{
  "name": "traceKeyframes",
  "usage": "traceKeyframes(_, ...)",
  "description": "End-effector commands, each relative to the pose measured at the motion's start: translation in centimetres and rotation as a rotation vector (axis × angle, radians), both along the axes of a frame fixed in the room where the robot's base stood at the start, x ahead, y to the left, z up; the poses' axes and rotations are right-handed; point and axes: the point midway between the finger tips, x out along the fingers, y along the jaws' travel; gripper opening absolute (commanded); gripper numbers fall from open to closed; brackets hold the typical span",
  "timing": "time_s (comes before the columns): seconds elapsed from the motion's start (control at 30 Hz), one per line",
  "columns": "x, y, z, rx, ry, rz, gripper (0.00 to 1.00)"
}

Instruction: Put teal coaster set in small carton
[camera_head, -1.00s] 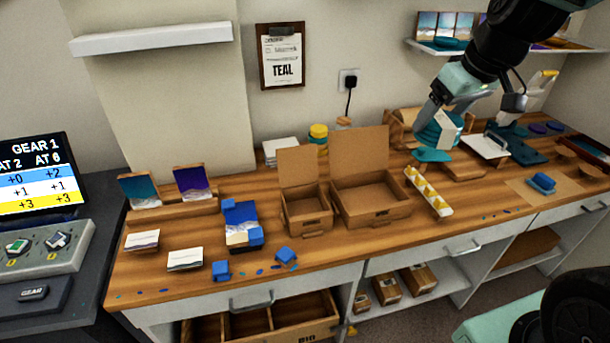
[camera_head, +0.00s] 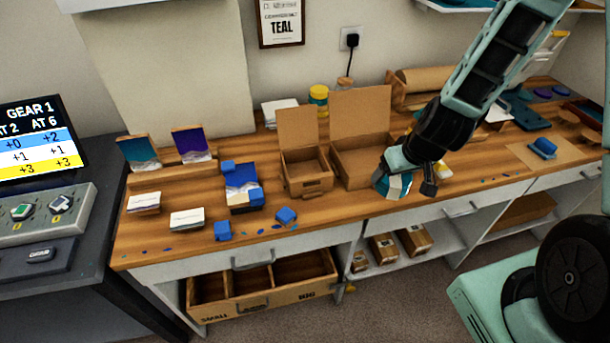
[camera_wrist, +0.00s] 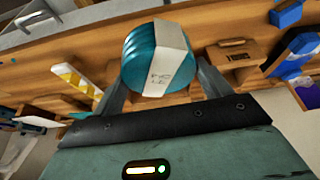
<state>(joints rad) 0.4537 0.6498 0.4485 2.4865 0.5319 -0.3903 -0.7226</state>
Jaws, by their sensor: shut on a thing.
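The teal coaster set (camera_wrist: 143,62), a stack with a white paper band, is held between the two fingers of my gripper (camera_wrist: 160,78) in the wrist view. In the head view my gripper (camera_head: 388,178) is shut on the coaster set (camera_head: 402,185), in front of the larger carton and above the bench's front edge. The small carton (camera_head: 306,178) stands open with its lid up, left of my gripper and apart from it. It also shows in the wrist view (camera_wrist: 238,58), right of the coaster set.
The larger open carton (camera_head: 350,172) stands right beside the small one, partly hidden by my arm. Left of the small carton are blue blocks (camera_head: 286,216) and white card stacks (camera_head: 187,219).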

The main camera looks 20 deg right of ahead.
Motion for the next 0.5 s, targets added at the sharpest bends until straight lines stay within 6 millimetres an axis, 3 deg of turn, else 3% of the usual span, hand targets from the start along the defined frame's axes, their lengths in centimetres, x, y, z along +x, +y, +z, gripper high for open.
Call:
traceKeyframes(0.23,0.0,0.9,-4.8,0.001,0.003,-0.027,0.47)
traceKeyframes(0.43,0.0,1.3,-7.5,0.000,0.001,-0.043,0.47)
traceKeyframes(0.5,0.2,1.3,-7.4,-0.004,-0.004,-0.041,0.47)
